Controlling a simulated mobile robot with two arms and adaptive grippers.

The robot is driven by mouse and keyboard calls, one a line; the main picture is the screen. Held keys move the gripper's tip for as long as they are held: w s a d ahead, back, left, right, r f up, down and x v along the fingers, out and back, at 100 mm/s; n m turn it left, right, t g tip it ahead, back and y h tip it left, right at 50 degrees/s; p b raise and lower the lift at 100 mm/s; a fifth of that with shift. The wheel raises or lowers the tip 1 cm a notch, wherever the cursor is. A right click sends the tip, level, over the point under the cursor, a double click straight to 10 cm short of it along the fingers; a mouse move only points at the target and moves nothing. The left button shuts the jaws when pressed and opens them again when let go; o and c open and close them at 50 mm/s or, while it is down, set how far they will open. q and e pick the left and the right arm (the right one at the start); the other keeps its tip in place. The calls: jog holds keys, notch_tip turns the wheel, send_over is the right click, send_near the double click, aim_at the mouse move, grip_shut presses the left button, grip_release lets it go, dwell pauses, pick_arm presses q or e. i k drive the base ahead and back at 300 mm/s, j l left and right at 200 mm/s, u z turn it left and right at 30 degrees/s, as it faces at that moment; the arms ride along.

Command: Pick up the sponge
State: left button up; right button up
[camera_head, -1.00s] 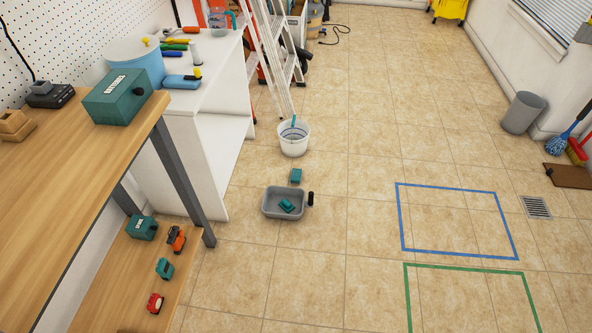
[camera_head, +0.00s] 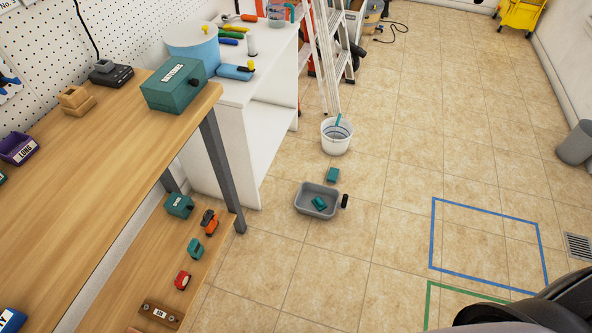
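A small teal block that looks like a sponge (camera_head: 319,204) lies inside a grey tray (camera_head: 301,201) on the tiled floor. A second small teal block (camera_head: 333,174) lies on the floor just behind the tray. Both are small in the picture, and I cannot tell for certain which is the sponge. Neither of my grippers shows in the head view. A dark rounded part, probably of my own arm, fills the bottom right corner, with no fingertips visible.
A white bucket (camera_head: 337,143) stands behind the blocks, near a ladder (camera_head: 329,70). A small black object (camera_head: 345,201) is at the tray's right side. A wooden workbench (camera_head: 90,190) fills the left. Blue tape (camera_head: 490,206) outlines clear floor at right.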

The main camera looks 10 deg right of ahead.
aim_at(334, 173)
jog(key=i+l+u, duration=0.25)
jog(key=l, duration=0.15)
jog(key=i+l+u, duration=0.1)
jog(key=l+u, duration=0.15)
jog(key=l, duration=0.15)
jog(key=i+l+u, duration=0.2)
jog(key=l, duration=0.25)
jog(key=l+u, duration=0.25)
jog(key=l, duration=0.2)
jog(key=i+l+u, duration=0.1)
jog(key=l+u, duration=0.15)
jog(key=l, duration=0.25)
